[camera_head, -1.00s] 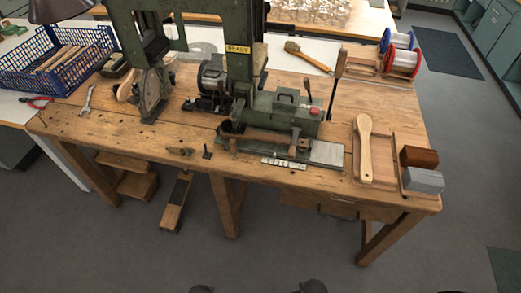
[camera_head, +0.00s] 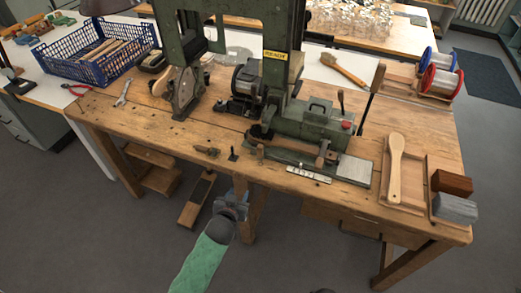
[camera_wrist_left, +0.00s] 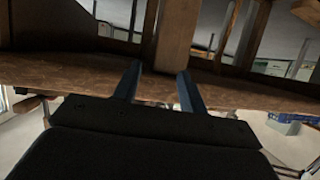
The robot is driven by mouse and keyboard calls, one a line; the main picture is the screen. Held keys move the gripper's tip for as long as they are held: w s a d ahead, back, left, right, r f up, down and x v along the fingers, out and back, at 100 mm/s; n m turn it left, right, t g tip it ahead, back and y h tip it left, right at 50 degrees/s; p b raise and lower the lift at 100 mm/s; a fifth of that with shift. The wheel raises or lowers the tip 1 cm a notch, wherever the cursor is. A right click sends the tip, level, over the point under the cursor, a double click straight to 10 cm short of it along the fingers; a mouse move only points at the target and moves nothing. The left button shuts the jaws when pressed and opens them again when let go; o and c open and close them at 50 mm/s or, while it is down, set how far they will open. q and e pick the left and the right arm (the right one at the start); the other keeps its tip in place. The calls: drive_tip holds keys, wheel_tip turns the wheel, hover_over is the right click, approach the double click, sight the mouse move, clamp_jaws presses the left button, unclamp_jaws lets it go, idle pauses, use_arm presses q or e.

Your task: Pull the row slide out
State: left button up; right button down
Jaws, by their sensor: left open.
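The green tufting machine (camera_head: 312,122) stands on the wooden bench (camera_head: 120,112). Along its front edge lies a flat slide with a pale marked strip (camera_head: 308,174) and a bare metal plate (camera_head: 355,169) at its right end. I take this to be the row slide, though its exact extent is unclear. My left gripper (camera_head: 238,184) is below the bench's front edge, left of the strip and apart from it. In the left wrist view its two fingers (camera_wrist_left: 158,72) are spread, with nothing between them. My right gripper is not in view.
A wooden paddle brush (camera_head: 395,170), a brown block (camera_head: 451,183) and a grey block (camera_head: 455,208) sit at the bench's right end. Small tools (camera_head: 207,151) lie near the front edge. A blue crate (camera_head: 100,66) stands at left. A bench leg (camera_head: 255,210) is beside my gripper.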

sight(259, 150)
use_arm(q)
drive_tip(key=w+d+r+m+t+h, duration=0.1)
drive_tip(key=w+d+r+t+h, duration=0.25)
drive_tip(key=r, duration=0.85)
drive_tip(key=shift+t, duration=0.35)
drive_tip(key=x, duration=0.2)
drive_tip(key=p+x, duration=0.1)
drive_tip(key=x, duration=0.2)
drive_tip(key=p+x, duration=0.1)
drive_tip(key=x, duration=0.1)
drive_tip(key=shift+w+d+r, duration=0.15)
drive_tip(key=shift+w+d, duration=0.05)
drive_tip(key=shift+d, duration=0.25)
drive_tip(key=shift+w+d, duration=0.15)
drive_tip(key=shift+w, duration=0.5)
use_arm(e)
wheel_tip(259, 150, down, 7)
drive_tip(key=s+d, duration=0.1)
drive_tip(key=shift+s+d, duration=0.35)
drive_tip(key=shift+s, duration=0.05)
use_arm(q)
clamp_jaws()
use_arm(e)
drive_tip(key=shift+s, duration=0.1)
